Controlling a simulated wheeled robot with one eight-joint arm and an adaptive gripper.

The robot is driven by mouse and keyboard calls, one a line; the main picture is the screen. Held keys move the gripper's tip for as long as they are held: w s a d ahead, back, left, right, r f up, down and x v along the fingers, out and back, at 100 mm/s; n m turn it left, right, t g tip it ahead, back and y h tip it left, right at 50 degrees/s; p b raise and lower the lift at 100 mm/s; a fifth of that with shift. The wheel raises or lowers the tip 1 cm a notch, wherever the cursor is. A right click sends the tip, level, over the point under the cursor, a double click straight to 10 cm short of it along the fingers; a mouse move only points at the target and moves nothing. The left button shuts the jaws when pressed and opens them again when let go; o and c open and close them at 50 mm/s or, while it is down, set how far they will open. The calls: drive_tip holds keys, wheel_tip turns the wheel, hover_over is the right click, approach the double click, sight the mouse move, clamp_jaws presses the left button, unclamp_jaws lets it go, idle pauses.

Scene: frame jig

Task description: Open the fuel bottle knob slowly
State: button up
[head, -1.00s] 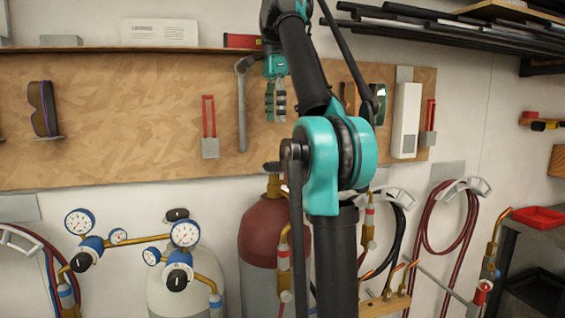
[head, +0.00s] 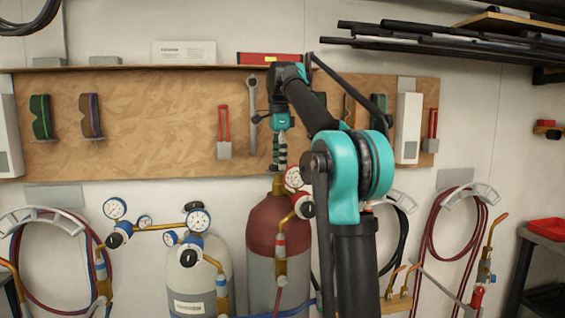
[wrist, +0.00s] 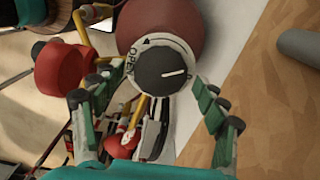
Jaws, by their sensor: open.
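The fuel bottle is a dark red and grey cylinder (head: 270,225) standing against the wall in the head view. Its black round knob (wrist: 163,72), with a white pointer line, sits in a pale ring marked "OPEN" in the wrist view. The pointer points right in that view. My gripper (head: 279,155) is above the bottle's top, pointing down, and partly hides the knob in the head view. In the wrist view my gripper (wrist: 152,95) is open, with green and black fingers on either side of the knob.
A red-capped regulator gauge (head: 296,180) and brass fittings stand close beside the knob. A pale bottle (head: 190,275) with blue gauges is to the left. The wooden tool board (head: 150,130) is behind, with a wrench (head: 253,115) near my arm.

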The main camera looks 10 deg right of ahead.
drive_tip(key=c, duration=1.1)
drive_tip(key=shift+c, duration=0.2)
